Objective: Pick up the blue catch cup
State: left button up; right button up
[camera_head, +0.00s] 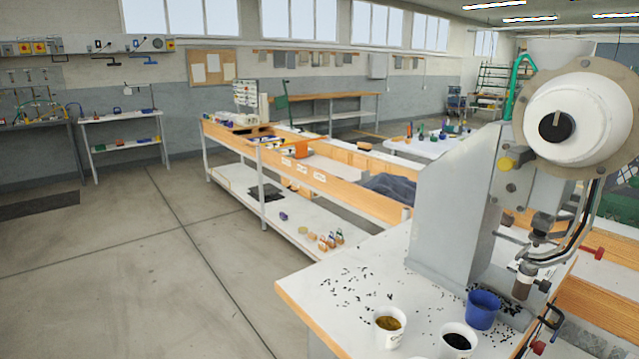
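The blue catch cup (482,309) stands upright on the white press table (330,322) at the lower right, in front of the press base. It looks empty inside as far as I can see. The grey eyelet press (455,205) rises behind it, with its tool head (523,280) just right of and above the cup. Neither of my grippers is in view.
A white cup with brassy contents (388,327) and a white cup with dark contents (457,341) stand close left of the blue cup. Small dark bits lie scattered around. A red-handled clamp (545,335) is at the right edge. Open floor lies left.

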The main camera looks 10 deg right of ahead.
aim_at(482, 306)
jog(key=z, duration=1.35)
jog(key=u, duration=0.55)
jog(key=l+u, duration=0.35)
jog(key=l, duration=0.15)
jog(key=l+u, duration=0.4)
jog(key=k+l+u, duration=0.15)
jog(key=l+u, duration=0.2)
jog(key=l, duration=0.2)
jog(key=k+l+u, duration=0.2)
jog(key=l+u, duration=0.15)
jog(key=k+l, duration=0.1)
jog(key=l, duration=0.25)
jog(key=k+l+u, duration=0.1)
jog(key=l, duration=0.2)
jog(key=k+l+u, duration=0.1)
jog(key=l, duration=0.2)
